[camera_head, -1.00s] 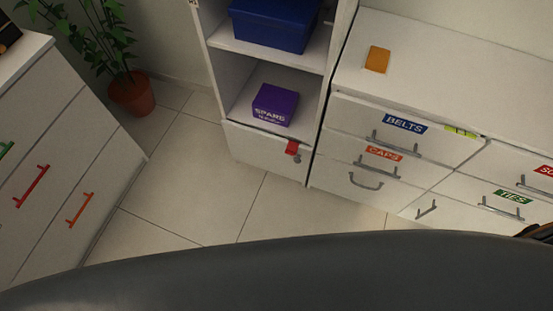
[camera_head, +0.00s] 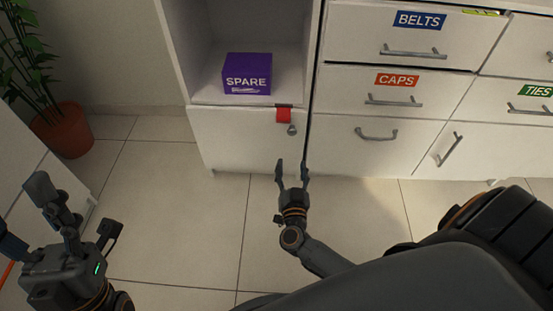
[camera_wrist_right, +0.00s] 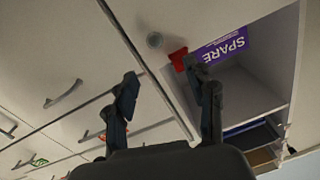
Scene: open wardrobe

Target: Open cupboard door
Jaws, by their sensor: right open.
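The white cupboard door (camera_head: 237,140) is shut, below an open shelf compartment in the head view. A round grey knob (camera_head: 292,130) and a red tag (camera_head: 283,115) are at its upper right corner. The knob (camera_wrist_right: 154,40) and tag (camera_wrist_right: 178,60) also show in the right wrist view. My right gripper (camera_head: 292,172) is open and empty, its fingers pointing toward the door below the knob; its open fingers also show in the right wrist view (camera_wrist_right: 161,80). My left gripper (camera_head: 80,232) is at the lower left, away from the door; its opening is unclear.
A purple SPARE box (camera_head: 247,74) sits on the shelf above the door. Drawers with handles, including a CAPS drawer (camera_head: 395,94), stand to the right. A potted plant (camera_head: 63,130) is at the left. Tiled floor (camera_head: 180,205) is free before the door.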

